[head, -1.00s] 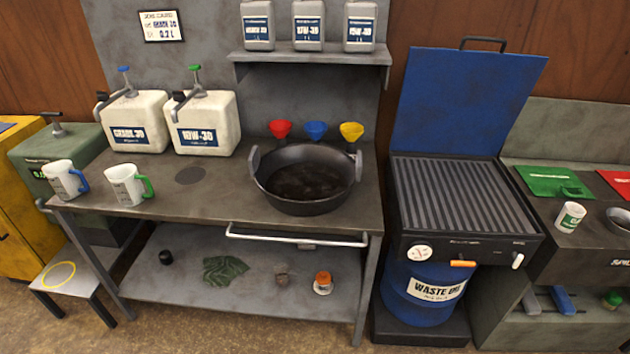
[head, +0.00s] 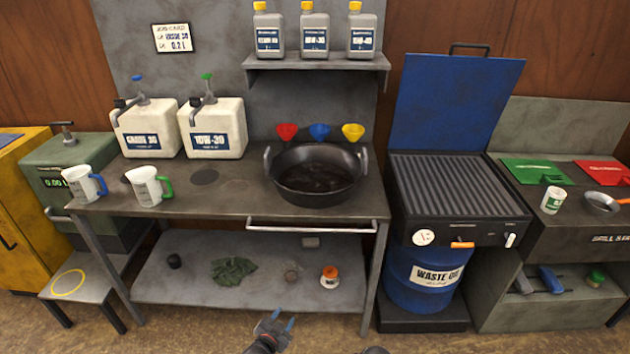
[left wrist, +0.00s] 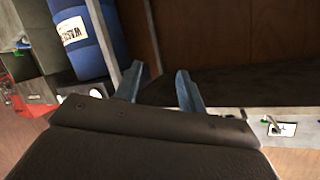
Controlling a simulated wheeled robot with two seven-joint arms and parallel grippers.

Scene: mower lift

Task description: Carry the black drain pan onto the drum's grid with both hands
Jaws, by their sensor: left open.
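The black drain pan (head: 316,190) sits upright on the workbench's right end in the head view, with a grey handle on its left and right sides. Dark contents show inside it. The blue waste oil drum (head: 421,289) stands to the right of the bench. Its ribbed black grid (head: 456,184) is bare under a raised blue lid (head: 455,105). My left gripper (head: 279,322) is open and empty, low in front of the bench and well apart from the pan. Its blue fingers (left wrist: 158,86) stand apart in the left wrist view. My right gripper cannot be made out.
Two white canisters (head: 149,129) and two measuring cups (head: 150,186) stand on the bench (head: 228,207) left of the pan. A front rail (head: 311,227) runs below the pan. Red, blue and yellow funnels (head: 319,131) hang behind it. A side counter (head: 560,216) stands right of the drum.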

